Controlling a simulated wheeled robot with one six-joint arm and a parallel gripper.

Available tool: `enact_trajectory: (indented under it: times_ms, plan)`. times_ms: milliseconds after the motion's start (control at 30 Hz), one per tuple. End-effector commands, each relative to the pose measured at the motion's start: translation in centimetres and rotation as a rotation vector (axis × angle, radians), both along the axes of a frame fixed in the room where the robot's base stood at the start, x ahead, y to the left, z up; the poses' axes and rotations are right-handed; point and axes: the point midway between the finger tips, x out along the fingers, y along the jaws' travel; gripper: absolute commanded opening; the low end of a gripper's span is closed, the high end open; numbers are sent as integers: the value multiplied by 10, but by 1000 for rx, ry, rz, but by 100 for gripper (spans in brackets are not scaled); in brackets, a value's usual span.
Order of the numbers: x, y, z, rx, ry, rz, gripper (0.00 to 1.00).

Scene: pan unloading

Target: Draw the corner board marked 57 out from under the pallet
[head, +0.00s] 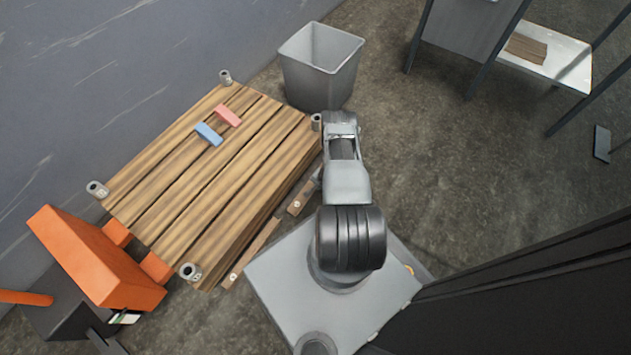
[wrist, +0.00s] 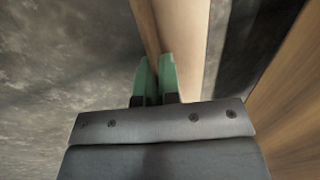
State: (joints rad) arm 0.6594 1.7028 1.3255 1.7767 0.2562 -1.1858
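A pallet-like stack of brown planks (head: 190,170) stands on the floor at left centre. Two narrow wooden boards show low along its right side: an upper board (head: 299,199) and a lower board (head: 236,275). Each bears a small pale round mark, too small to read as 57. My gripper is mostly hidden behind my arm in the head view, close to the upper board. In the wrist view its green fingertips (wrist: 157,78) are close together, with the thin edge of a wooden board (wrist: 188,35) running down between them. They look shut on it; the contact is partly hidden.
Grey posts stand at the pallet's corners, one here (head: 190,271). A blue block (head: 209,134) and a pink block (head: 228,115) lie on top. An orange machine (head: 95,258) adjoins the left end. A grey bin (head: 320,65) stands behind.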

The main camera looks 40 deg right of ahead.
Motion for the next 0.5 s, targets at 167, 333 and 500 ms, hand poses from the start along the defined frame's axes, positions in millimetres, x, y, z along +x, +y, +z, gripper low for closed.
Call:
enact_trajectory:
  times_ms: [167,333,500]
  plan:
    - [-11,-4,3,1,1,-2,0]
    - [-21,-7,4,1,0,-2,0]
    - [-31,-11,4,0,0,-1,0]
